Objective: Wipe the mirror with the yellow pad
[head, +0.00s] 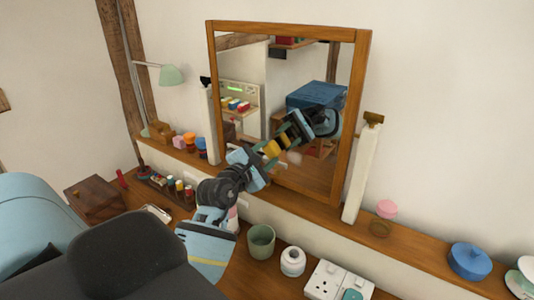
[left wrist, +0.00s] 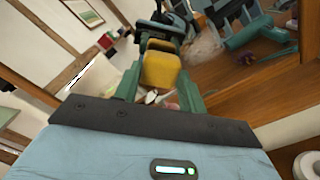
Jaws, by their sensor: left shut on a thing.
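The mirror (head: 245,70) stands in a wooden frame on the wall ledge and reflects the room and my arm. My left gripper (head: 266,155) reaches up to the lower middle of the glass. It is shut on the yellow pad (head: 271,149), which shows between the green fingers (left wrist: 160,92) in the left wrist view as well (left wrist: 162,70). The pad is at or very close to the glass; I cannot tell if it touches. A pale smudge (head: 295,157) shows on the glass just right of the pad. My right gripper is not in view.
White posts flank the mirror, the right one (head: 362,175) close to its frame. Below my arm stand a green cup (head: 261,243) and a white jar (head: 292,262). Small coloured items line the ledge at left. A blue pot (head: 469,262) sits at right.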

